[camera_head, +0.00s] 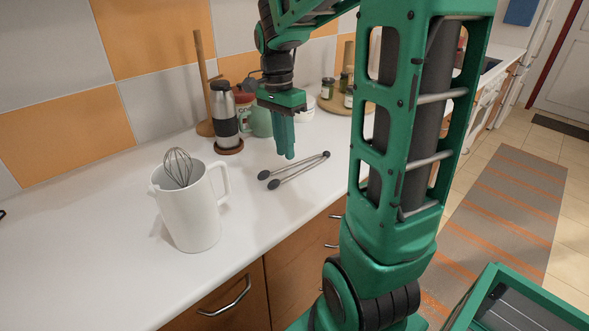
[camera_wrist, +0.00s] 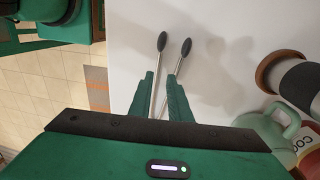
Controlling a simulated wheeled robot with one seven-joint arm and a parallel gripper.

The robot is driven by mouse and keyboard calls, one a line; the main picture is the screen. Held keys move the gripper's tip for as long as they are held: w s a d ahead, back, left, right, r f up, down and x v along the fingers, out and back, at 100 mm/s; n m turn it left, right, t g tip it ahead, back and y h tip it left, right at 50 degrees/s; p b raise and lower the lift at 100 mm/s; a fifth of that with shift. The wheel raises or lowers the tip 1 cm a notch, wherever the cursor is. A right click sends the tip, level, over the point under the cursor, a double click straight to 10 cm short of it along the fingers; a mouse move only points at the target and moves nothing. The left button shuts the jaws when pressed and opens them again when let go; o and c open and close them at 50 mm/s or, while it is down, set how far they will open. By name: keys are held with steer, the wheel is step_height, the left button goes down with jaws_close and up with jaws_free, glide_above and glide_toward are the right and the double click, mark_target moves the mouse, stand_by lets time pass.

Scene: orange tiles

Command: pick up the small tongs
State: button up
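The small tongs (camera_head: 298,172) lie flat on the white counter, with thin metal arms and dark oval tips pointing left in the head view. In the wrist view the tongs (camera_wrist: 161,68) spread away from my gripper, dark tips at the top. One tongs arm shows in that gap; the other runs behind the right finger. The joined end is hidden there. I see no contact.
A white pitcher (camera_head: 190,212) holding a whisk (camera_head: 178,167) stands to the left. A steel tumbler (camera_head: 224,115) and a green mug (camera_head: 258,122) stand behind my gripper. Jars (camera_head: 345,85) sit on a round board further back. The counter's front edge is close to the tongs.

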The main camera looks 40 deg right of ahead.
mark_target(287, 175)
steer(key=shift+s+a+f, duration=0.1)
steer(key=shift+s+f, duration=0.1)
steer(key=shift+f, duration=1.55)
steer(key=shift+s+a+f, duration=0.1)
steer(key=shift+s+f, duration=0.05)
steer(key=shift+f, duration=1.55)
jaws_close()
